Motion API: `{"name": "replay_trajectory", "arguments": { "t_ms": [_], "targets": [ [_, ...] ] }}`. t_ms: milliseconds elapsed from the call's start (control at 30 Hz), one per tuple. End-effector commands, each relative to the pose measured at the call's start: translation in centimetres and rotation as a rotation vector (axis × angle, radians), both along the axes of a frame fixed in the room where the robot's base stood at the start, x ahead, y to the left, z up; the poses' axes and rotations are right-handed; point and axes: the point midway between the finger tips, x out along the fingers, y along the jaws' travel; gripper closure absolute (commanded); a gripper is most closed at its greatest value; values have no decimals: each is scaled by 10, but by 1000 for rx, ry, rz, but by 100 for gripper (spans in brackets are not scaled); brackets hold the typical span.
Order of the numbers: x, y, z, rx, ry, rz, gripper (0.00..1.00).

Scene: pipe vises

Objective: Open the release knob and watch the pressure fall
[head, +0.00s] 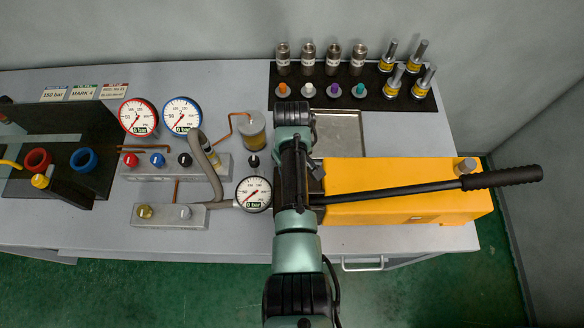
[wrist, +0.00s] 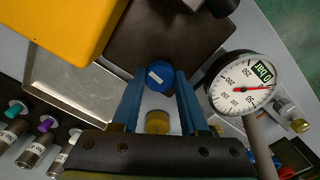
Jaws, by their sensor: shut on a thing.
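My gripper (wrist: 160,76) reaches down at the left end of the yellow pump (head: 400,180). In the wrist view its two blue fingers are shut on a round blue knob (wrist: 160,75) with a small white label, too small to read. In the head view my arm hides the knob and the fingertips. The white pressure gauge (head: 254,193) beside the pump shows 0 bar on its green window. It also shows in the wrist view (wrist: 241,84), to the right of the fingers.
The pump's black lever (head: 420,188) stretches right across the pump. Red-rimmed (head: 138,116) and blue-rimmed (head: 182,114) gauges stand left, above a valve block (head: 175,168). A metal tray (head: 345,130) and a black mat (head: 350,98) with several fittings lie behind.

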Motion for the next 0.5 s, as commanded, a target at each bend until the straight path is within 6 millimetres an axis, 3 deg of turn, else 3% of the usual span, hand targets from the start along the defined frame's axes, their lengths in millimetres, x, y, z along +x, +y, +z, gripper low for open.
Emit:
{"name": "replay_trajectory", "arguments": {
  "t_ms": [233,267,400,500],
  "targets": [
    [2,0,1,1,-5,0,100],
    [2,0,1,1,-5,0,53],
    [1,0,1,0,-4,-1,27],
    [1,0,1,1,-3,-1,26]
  ]
}}
